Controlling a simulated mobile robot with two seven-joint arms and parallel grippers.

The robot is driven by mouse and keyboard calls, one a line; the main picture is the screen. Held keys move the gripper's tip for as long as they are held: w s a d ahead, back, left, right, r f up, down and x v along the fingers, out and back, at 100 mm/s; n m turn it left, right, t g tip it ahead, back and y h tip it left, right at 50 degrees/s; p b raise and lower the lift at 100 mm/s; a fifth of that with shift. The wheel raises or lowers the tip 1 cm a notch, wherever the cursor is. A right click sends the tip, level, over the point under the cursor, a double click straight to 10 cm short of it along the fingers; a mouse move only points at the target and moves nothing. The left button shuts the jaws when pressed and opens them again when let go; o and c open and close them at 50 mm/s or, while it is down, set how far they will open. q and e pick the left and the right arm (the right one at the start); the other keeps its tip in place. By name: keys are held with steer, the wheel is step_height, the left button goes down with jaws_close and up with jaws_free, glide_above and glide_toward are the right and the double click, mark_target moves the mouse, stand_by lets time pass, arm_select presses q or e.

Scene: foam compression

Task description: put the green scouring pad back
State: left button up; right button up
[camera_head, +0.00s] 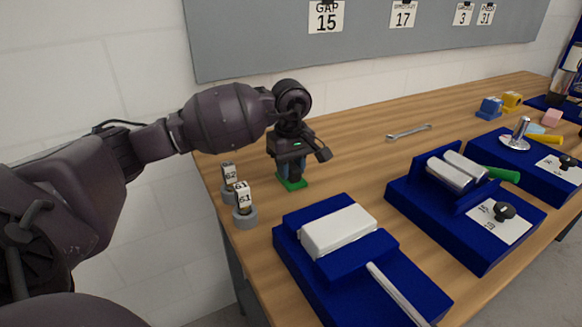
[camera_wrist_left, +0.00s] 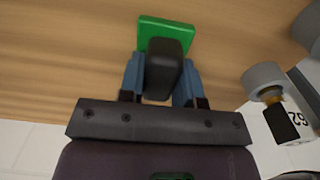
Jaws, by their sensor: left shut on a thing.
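The green scouring pad (camera_head: 293,184) is a flat green square at or just above the table top, near the table's left end. It also shows in the left wrist view (camera_wrist_left: 181,27), with a dark block standing on it like a handle. My left gripper (camera_head: 290,167) points down over the pad. Its blue fingers (camera_wrist_left: 161,80) are shut on the dark block, one on each side. I cannot tell whether the pad's underside touches the wood. My right gripper is not in view.
Two grey weights with labels 62 (camera_head: 229,190) and 61 (camera_head: 244,215) stand left of the pad. A blue tray (camera_head: 300,265) with a white block (camera_head: 338,231) lies in front. Another blue tray (camera_head: 430,215) is to the right. A wrench (camera_head: 409,131) lies behind; bare wood surrounds it.

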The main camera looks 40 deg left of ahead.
mark_target(291, 165)
arm_select(q)
steer(key=shift+f, duration=0.2)
steer(key=o, duration=0.9)
steer(key=shift+r, duration=0.1)
steer(key=shift+r, duration=0.4)
step_height(291, 165, up, 10)
steer(key=shift+p, duration=0.6)
steer(key=shift+r, duration=0.75)
